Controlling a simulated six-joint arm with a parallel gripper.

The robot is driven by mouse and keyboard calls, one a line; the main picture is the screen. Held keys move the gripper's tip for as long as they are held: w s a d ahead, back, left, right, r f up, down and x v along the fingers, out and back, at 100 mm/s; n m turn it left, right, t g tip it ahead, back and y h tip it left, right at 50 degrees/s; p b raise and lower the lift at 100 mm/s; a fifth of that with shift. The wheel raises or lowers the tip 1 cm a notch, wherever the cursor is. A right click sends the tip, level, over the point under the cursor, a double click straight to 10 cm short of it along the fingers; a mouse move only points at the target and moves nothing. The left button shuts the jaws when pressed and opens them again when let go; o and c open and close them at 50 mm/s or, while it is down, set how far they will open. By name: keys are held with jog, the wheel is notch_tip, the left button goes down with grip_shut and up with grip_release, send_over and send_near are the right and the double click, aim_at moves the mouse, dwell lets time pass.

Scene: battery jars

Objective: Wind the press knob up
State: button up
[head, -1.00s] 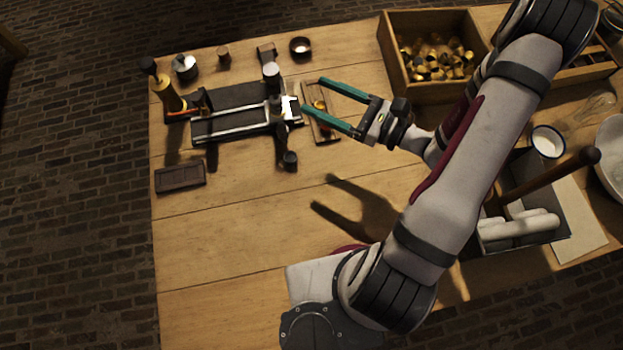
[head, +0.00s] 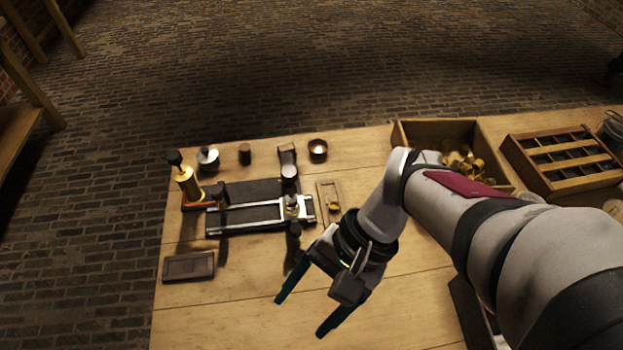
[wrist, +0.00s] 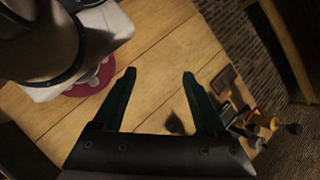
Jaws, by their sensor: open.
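The press stands on the left of the table, with a dark base (head: 258,190) and a pale metal frame (head: 250,219). A round silver-topped knob (head: 289,172) and a dark knob (head: 295,229) stand near its right end; I cannot tell which is the press knob. My gripper (head: 300,316) is open and empty, in front of the press and apart from it, fingers towards the table's front. In the wrist view my gripper (wrist: 159,75) has bare wood between its fingers. Part of the press shows small at the right there, partly hidden by a finger.
A brass cylinder with a black knob (head: 187,181) stands left of the press. A small wooden tray (head: 330,195) lies at its right. A dark flat plate (head: 188,266) lies front left. A wooden box of brass pieces (head: 440,130) stands behind my arm.

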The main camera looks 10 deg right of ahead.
jog(key=shift+s+d+n+t+h, duration=0.45)
jog(key=shift+d+n+h, duration=0.15)
jog(key=shift+d+h, duration=0.3)
jog(key=shift+a, duration=0.1)
